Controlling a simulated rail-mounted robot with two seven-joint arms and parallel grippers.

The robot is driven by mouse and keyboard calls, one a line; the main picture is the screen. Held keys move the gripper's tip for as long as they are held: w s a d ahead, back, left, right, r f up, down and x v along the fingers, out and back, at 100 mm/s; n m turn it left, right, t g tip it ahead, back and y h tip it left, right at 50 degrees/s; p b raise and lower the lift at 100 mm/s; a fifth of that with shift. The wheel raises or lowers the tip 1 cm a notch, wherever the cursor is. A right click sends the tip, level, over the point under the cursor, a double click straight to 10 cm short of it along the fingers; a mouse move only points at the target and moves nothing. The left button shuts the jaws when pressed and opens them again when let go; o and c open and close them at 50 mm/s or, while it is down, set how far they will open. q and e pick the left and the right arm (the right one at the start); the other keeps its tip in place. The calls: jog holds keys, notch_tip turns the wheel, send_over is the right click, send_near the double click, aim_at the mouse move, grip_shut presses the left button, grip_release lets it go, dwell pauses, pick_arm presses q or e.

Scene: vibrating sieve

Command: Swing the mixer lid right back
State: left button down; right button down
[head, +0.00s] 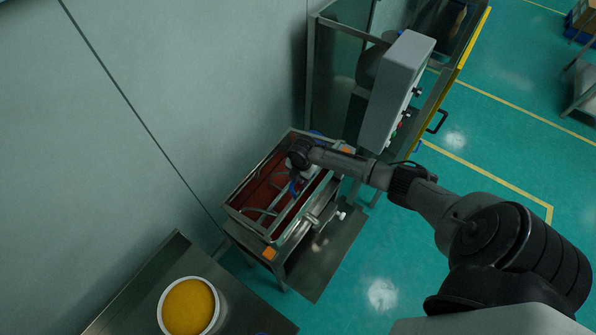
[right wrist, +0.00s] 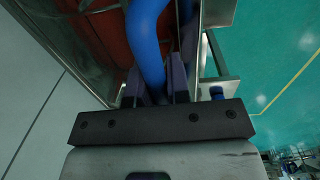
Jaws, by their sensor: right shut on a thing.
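The mixer is a metal-framed trough with a red inside; its rim (head: 239,213) shows in the middle of the head view. The head view does not clearly show the lid's outline or how far it is swung. A curved blue handle (head: 293,188) is at the mixer's top. My right gripper (head: 297,172) reaches over the mixer from the right. In the right wrist view, its two dark fingers (right wrist: 154,88) are shut on the blue handle (right wrist: 148,40), with red surface behind it. My left gripper is not in view.
A grey control box (head: 397,90) stands beyond the mixer, beside a glass-sided frame with a yellow edge (head: 474,40). A wall rises to the left. A white tub of yellow material (head: 188,307) sits on a metal table (head: 240,310) at lower left.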

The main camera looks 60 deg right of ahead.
jog(key=shift+w+a, duration=0.1)
jog(key=shift+a, duration=0.1)
jog(key=c, duration=1.3)
grip_release()
jog(key=shift+w+a, duration=0.1)
jog(key=o, duration=0.7)
jog(key=shift+d, duration=0.2)
jog(key=shift+r, duration=0.1)
jog(key=shift+r+p, duration=0.3)
jog(key=shift+r, duration=3.15)
